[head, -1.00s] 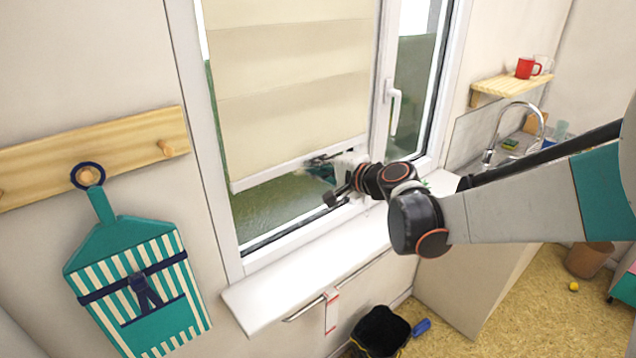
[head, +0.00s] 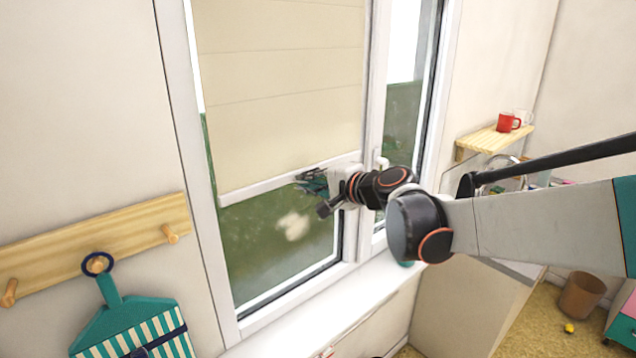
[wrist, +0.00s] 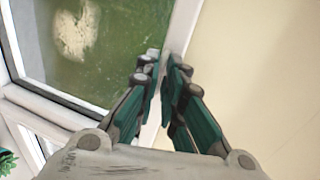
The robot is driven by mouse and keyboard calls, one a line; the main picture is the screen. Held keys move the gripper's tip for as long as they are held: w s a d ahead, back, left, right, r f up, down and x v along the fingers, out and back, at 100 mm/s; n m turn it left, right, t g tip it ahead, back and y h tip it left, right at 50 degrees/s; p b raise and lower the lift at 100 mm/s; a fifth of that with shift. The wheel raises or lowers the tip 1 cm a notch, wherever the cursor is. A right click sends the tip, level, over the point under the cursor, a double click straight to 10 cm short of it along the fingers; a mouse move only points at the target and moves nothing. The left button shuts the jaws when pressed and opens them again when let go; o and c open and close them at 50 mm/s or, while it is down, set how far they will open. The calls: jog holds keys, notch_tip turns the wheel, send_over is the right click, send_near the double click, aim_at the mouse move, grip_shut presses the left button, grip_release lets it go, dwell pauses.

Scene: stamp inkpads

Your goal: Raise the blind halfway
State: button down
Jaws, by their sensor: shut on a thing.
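The cream blind (head: 285,95) hangs over the left window pane, with a white bottom rail (head: 255,188) along its lower edge. The blind covers the upper part of the pane, and green shows through the glass below it. My gripper (head: 305,181) is at the right part of the rail. In the wrist view my gripper (wrist: 162,75) has its teal fingers closed around the rail (wrist: 182,30), with the blind's fabric (wrist: 260,60) to the right. The exact contact at the fingertips is partly hidden by the fingers.
A window handle (head: 380,165) is close to my wrist, on the frame at the right. The white sill (head: 330,310) lies below. A wooden peg rail (head: 90,240) with a teal striped bag (head: 130,325) is at left; a shelf (head: 490,140) with a red mug (head: 508,122) is at right.

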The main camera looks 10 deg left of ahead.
jog(key=c, duration=1.8)
grip_release()
jog(key=shift+o, duration=0.2)
jog(key=v, duration=1.2)
jog(key=shift+f, duration=0.1)
jog(key=s+d+f+n+g+h+b, duration=0.1)
jog(key=s+d+f+n+h+b, duration=0.3)
jog(key=s+d+f+b, duration=0.3)
jog(key=s+d+f+n+g+h+b, duration=0.2)
jog(key=s+d+f+n+h+b, duration=0.2)
jog(key=s+d+f, duration=1.2)
notch_tip(320, 180, down, 6)
jog(key=s+h+b, duration=0.1)
jog(key=h+b, duration=0.2)
jog(key=b, duration=0.1)
jog(key=shift+s+f, duration=0.25)
jog(key=shift+s, duration=0.05)
